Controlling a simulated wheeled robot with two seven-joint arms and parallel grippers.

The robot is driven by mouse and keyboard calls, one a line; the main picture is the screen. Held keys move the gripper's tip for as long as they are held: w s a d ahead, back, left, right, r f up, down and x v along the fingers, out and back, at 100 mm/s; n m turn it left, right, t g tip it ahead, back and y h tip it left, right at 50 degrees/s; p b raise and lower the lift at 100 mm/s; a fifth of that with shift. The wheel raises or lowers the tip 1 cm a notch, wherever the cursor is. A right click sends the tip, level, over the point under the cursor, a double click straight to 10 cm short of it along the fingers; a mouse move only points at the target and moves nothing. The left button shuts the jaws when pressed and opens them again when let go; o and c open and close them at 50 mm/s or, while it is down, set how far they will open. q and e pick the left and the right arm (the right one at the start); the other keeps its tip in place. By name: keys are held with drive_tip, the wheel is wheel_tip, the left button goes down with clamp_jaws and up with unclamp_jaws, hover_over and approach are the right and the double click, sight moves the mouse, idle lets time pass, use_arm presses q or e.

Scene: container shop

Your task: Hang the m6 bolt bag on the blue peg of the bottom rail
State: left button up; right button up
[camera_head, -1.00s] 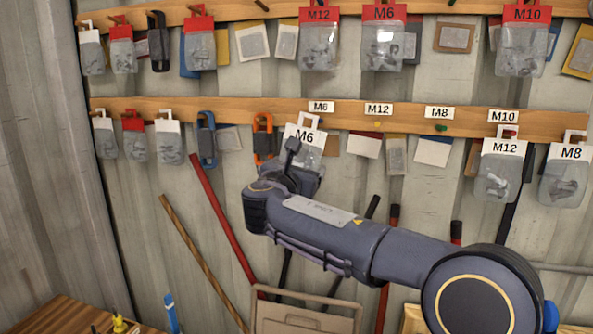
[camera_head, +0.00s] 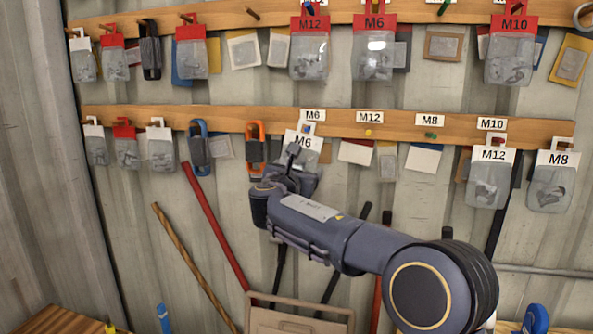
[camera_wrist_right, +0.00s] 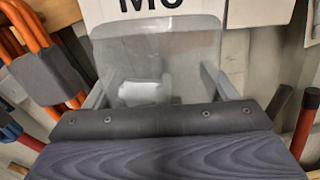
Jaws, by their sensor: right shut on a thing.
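The M6 bolt bag (camera_head: 303,141) has a white header with a hanging tab and a clear pouch. It is in front of the bottom rail (camera_head: 225,118), under the rail's M6 label (camera_head: 312,115). My right gripper (camera_head: 293,165) is shut on the bag's pouch. In the right wrist view the clear pouch (camera_wrist_right: 160,55) stands between the fingers, with the header at the top edge. The tab overlaps the peg spot under the M6 label; a small bluish bit shows there. I cannot tell whether the peg is through the tab. My left gripper is out of view.
A yellow peg (camera_head: 368,133) and a green peg (camera_head: 430,136) stand free to the right. A white-headed M12 bag (camera_head: 490,178) and M8 bag (camera_head: 553,182) hang farther right. An orange carabiner (camera_head: 256,143) hangs close left. Red-headed bags, including an M6 (camera_head: 374,48), hang above.

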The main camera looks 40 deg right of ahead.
drive_tip(key=shift+w+d, duration=0.3)
drive_tip(key=shift+d, duration=0.2)
drive_tip(key=shift+w+d+f, duration=0.25)
drive_tip(key=shift+w+d, duration=0.2)
drive_tip(key=shift+d, duration=0.1)
drive_tip(key=o, duration=1)
